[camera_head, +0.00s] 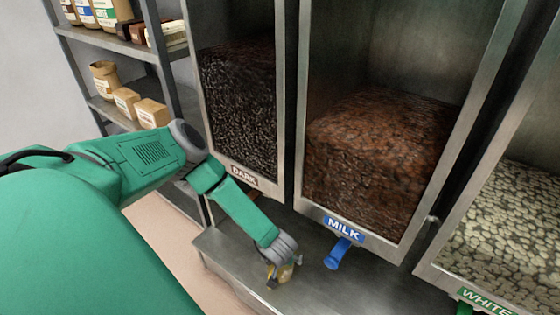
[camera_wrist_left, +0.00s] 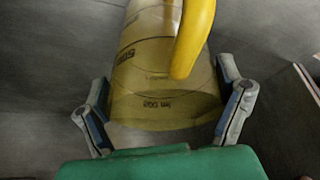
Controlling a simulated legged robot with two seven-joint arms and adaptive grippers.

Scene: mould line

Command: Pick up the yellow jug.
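The yellow jug (camera_wrist_left: 165,100) is see-through, with dark printed markings and a solid yellow handle (camera_wrist_left: 194,35). It fills the middle of the left wrist view. In the head view only a small part of the jug (camera_head: 286,273) shows at the end of my left arm, low over the metal ledge. My left gripper (camera_wrist_left: 165,85) has its fingers spread, one on each side of the jug. Any gap between fingers and jug is very small, and I cannot tell whether they touch. My right gripper is not in view.
Bins labelled DARK (camera_head: 243,175), MILK (camera_head: 344,229) and WHITE (camera_head: 486,303) stand above the metal ledge (camera_head: 345,290). A blue spout (camera_head: 338,254) sticks out below the MILK bin, right of my gripper. A shelf (camera_head: 105,112) with jars and packets stands at the left.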

